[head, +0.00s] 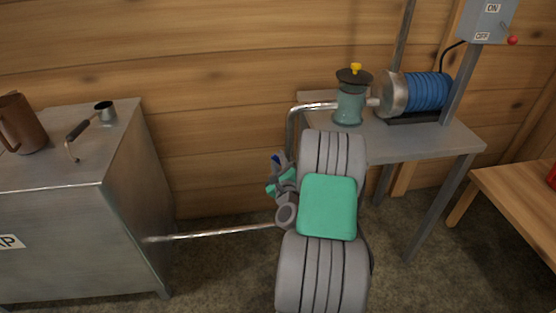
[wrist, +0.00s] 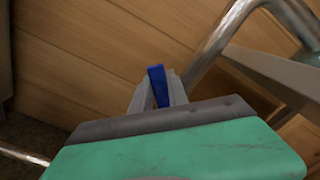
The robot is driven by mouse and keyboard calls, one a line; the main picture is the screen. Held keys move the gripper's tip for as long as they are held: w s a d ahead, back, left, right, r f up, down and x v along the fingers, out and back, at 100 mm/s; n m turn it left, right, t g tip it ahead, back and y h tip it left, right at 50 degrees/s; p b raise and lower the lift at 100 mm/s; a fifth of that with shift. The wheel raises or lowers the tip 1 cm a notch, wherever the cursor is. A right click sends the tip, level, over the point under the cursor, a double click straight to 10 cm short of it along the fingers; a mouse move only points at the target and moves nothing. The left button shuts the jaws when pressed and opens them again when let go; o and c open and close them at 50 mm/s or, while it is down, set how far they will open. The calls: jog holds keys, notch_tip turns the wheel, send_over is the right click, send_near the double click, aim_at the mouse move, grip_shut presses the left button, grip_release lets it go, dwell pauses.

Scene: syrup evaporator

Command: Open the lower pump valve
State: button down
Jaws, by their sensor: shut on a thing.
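The lower pump valve's blue handle (wrist: 157,85) stands between my gripper's fingers in the wrist view. In the head view only a small blue bit (head: 276,158) shows at the fingertips. My gripper (head: 280,175) is shut on this handle; in the wrist view the fingers (wrist: 158,97) flank it on both sides. The valve body is hidden behind my gripper and arm. A metal pipe (head: 290,125) runs from the green pump (head: 350,100) down towards the valve, and it also shows in the wrist view (wrist: 215,40). Another pipe (head: 215,235) runs low from the tank to behind my arm.
The metal sap tank (head: 60,235) stands at left, with a brown jug (head: 20,125) and a ladle (head: 100,112) on top. The pump and a blue motor (head: 425,92) sit on a metal table (head: 420,142). A switch box (head: 488,20) and wooden bench (head: 510,190) are at right.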

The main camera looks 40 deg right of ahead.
jog(key=shift+f, duration=0.1)
jog(key=c, duration=1.3)
grip_release()
